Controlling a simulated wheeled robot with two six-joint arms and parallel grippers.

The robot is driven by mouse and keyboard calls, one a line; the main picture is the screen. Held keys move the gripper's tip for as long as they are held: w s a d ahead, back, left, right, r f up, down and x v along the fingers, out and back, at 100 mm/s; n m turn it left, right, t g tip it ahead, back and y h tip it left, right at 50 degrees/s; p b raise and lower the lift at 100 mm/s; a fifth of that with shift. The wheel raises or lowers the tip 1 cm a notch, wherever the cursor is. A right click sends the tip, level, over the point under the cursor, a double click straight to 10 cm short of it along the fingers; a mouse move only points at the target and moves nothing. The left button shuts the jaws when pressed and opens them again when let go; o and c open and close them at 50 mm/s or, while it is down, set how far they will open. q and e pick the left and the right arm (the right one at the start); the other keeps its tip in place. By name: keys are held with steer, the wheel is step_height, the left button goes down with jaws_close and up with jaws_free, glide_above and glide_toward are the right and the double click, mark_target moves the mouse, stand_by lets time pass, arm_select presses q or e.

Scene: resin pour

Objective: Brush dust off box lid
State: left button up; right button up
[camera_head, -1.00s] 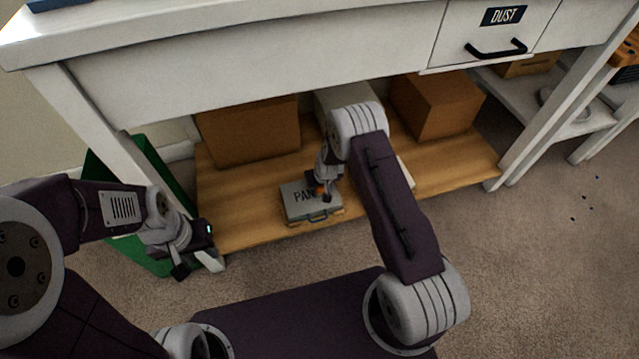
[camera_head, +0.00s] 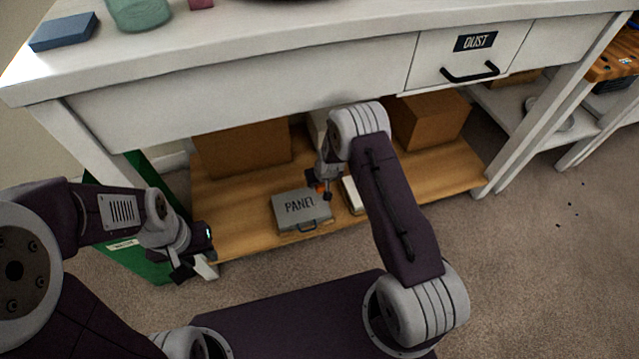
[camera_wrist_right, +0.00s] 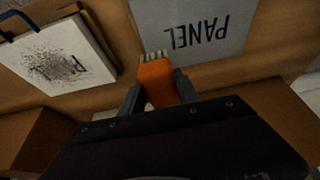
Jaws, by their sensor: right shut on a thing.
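My right gripper (camera_wrist_right: 157,88) is shut on an orange brush (camera_wrist_right: 156,78) with pale bristles (camera_wrist_right: 153,57). In the head view the right gripper (camera_head: 322,187) is above the shelf, near the upper right corner of a grey box marked PANEL (camera_head: 300,213). That lid looks clean; it also shows in the wrist view (camera_wrist_right: 215,42). A white box (camera_wrist_right: 88,62) lies beside it, its lid speckled with dark dust over a partly hidden label. My right arm covers much of this white box (camera_head: 351,195) in the head view. My left gripper (camera_head: 190,266) hangs near the bench's left leg; its fingers are unclear.
The boxes lie on a wooden shelf (camera_head: 236,232) under a white bench (camera_head: 250,68). Cardboard boxes (camera_head: 243,148) (camera_head: 430,119) stand at the back. A green bin (camera_head: 127,259) is at left, and a drawer marked DUST (camera_head: 435,55) is above. Dark specks dot the carpet at right.

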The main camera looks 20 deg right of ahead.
steer(key=shift+r+p, duration=0.7)
steer(key=shift+r, duration=0.5)
steer(key=shift+f, duration=0.1)
